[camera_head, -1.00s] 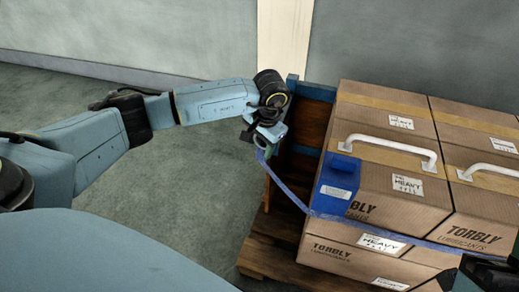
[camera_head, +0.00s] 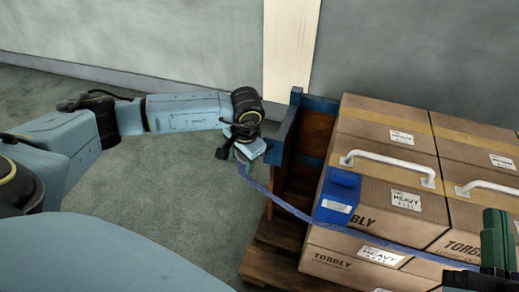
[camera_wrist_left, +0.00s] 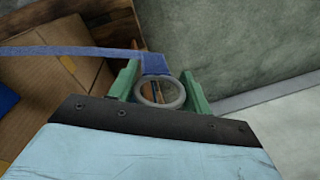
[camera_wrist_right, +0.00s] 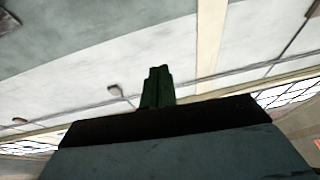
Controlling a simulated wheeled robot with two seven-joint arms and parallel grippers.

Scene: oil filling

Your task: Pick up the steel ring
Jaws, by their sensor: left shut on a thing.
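The steel ring (camera_wrist_left: 161,106) is a small grey ring on the end of a blue strap (camera_wrist_left: 70,50). In the left wrist view it sits between the green fingers of my left gripper (camera_wrist_left: 160,88), which is shut on it. In the head view my left gripper (camera_head: 240,158) is in the air left of the pallet frame, with the strap (camera_head: 285,207) running from it to the boxes. The ring is too small there to make out clearly. My right gripper (camera_head: 495,238) is at the right edge; its green fingers (camera_wrist_right: 157,86) are together and empty.
Cardboard boxes (camera_head: 380,125) with white handles stand stacked on a wooden pallet (camera_head: 262,262). A blue corner piece (camera_head: 337,194) sits on the front box edge under the strap. A blue-topped wooden post frame (camera_head: 317,103) stands left of the boxes. The floor (camera_head: 170,200) at left is clear.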

